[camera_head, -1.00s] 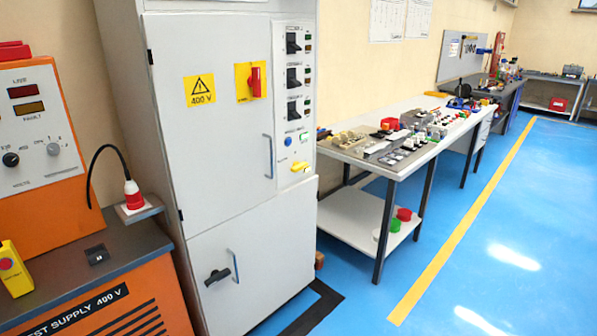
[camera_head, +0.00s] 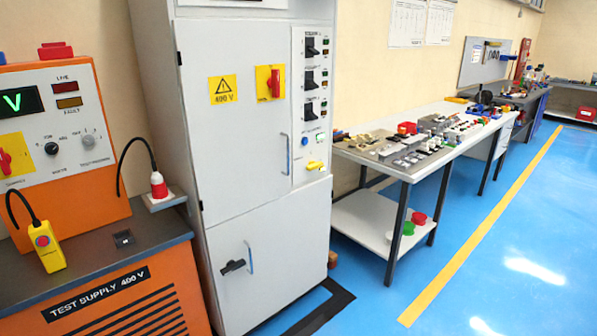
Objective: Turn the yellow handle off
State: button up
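The yellow handle (camera_head: 316,165) is small and sits low on the narrow control panel (camera_head: 298,155) at the right side of the grey cabinet (camera_head: 240,185). It lies roughly level in the picture; any position mark beside it is too small to read. A red handle on a yellow plate (camera_head: 270,83) is higher on the cabinet door. My gripper is not in view.
An orange test supply (camera_head: 110,305) with a red plug (camera_head: 158,185) and a yellow pendant (camera_head: 46,246) stands at left. A workbench (camera_head: 420,170) with many parts stands right of the cabinet. The blue floor (camera_head: 500,275) in front right is clear.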

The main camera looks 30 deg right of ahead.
aim_at(312, 165)
jog(key=z, duration=0.5)
jog(key=k, duration=0.15)
jog(key=u, duration=2.05)
jog(key=k, duration=1.4)
jog(key=z, duration=1)
jog(key=i, duration=1.35)
jog(key=z, duration=0.1)
